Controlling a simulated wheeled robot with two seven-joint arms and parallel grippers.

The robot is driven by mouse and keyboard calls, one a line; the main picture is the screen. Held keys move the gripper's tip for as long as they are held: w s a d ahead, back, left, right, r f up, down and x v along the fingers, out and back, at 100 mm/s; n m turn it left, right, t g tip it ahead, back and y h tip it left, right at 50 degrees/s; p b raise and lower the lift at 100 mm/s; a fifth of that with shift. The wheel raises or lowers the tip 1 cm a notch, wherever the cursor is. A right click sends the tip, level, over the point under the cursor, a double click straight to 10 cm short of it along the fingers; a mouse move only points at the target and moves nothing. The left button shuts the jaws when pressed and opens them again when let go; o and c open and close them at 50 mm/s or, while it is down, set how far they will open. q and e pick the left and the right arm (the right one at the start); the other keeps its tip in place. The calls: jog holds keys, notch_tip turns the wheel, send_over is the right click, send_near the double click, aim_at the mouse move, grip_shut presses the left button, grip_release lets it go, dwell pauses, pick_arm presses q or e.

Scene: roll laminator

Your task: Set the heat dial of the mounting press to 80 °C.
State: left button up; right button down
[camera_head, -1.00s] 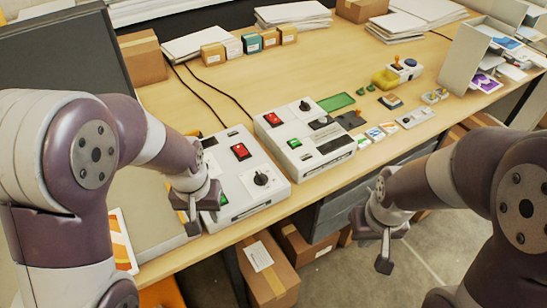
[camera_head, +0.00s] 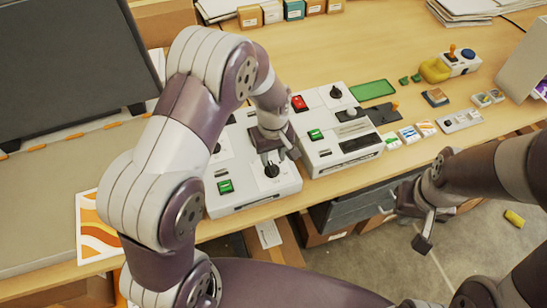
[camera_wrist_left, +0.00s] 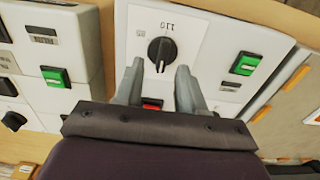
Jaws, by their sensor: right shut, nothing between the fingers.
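Two white control boxes stand side by side on the table; the frames do not show which is the mounting press. The left box (camera_head: 240,207) carries a black dial (camera_head: 271,171) and a green switch (camera_head: 225,186). My left gripper (camera_head: 270,158) is over this dial. In the left wrist view it is open (camera_wrist_left: 158,72), its fingers apart, with the dial (camera_wrist_left: 161,50) just past the tips, untouched. The dial's white mark points down in that view, away from the upside-down "110" print. A red switch (camera_wrist_left: 152,104) shows between the fingers. My right gripper (camera_head: 423,244) is shut and empty, before the table.
The right box (camera_head: 345,160) stands close beside the left one, with its own dial (camera_head: 336,91), red switch (camera_head: 299,103) and green switch (camera_head: 315,134). A patterned sheet (camera_head: 98,228) lies to the left. Small parts and a green mat (camera_head: 374,90) lie to the right.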

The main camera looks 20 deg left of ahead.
aim_at(272, 165)
pick_arm(q)
jog(key=f, duration=0.3)
jog(key=shift+s+a+f, duration=0.15)
jog(key=shift+s+f, duration=0.1)
jog(key=shift+w, duration=0.1)
grip_shut()
jog(key=shift+m, duration=0.3)
jog(key=m, duration=1.1)
jog(key=shift+w, duration=0.1)
